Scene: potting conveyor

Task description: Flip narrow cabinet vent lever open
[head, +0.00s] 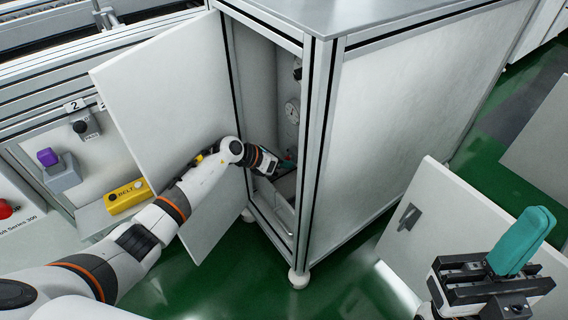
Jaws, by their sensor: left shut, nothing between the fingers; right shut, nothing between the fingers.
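The narrow cabinet (405,100) stands in the middle of the head view with its door (165,120) swung open to the left. My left arm reaches past the door's edge, and my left gripper (287,164) is inside the opening, low down, shut and mostly hidden by its own wrist and the shadow. I cannot make out the vent lever for certain. A dark fitting (297,70) shows high inside, partly cut off by the front post. My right gripper (522,240), with teal fingers, is shut and empty at the lower right, outside the cabinet.
A round gauge (292,111) is on the wall inside the cabinet. The front post (316,130) borders the opening on the right. A yellow belt box (128,196), a purple button (47,157) and a red button (5,209) are at left.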

